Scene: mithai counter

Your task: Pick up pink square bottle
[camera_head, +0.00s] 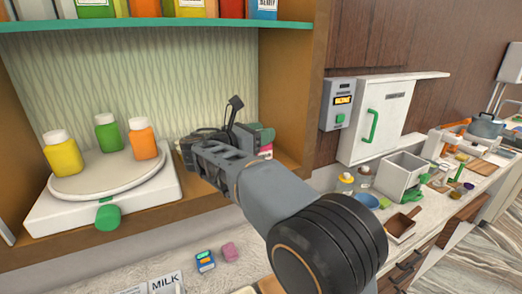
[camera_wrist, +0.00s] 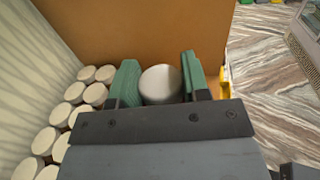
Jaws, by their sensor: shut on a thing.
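The pink square bottle (camera_head: 266,150) is mostly hidden behind my arm in the head view. Only a small pink patch shows, at the right end of the shelf niche. In the wrist view its round white cap (camera_wrist: 160,84) sits between two green finger pads. My gripper (camera_wrist: 158,88) is shut on the bottle, with one pad on each side of the cap. In the head view my gripper (camera_head: 256,134) is partly hidden by its own wrist. I cannot tell whether the bottle still touches the shelf.
Several white caps (camera_wrist: 74,112) stand close on the left in the wrist view. A brown side wall (camera_wrist: 135,30) is just ahead. A turntable (camera_head: 115,175) with yellow, green and orange bottles stands left. A shelf (camera_head: 150,24) hangs above.

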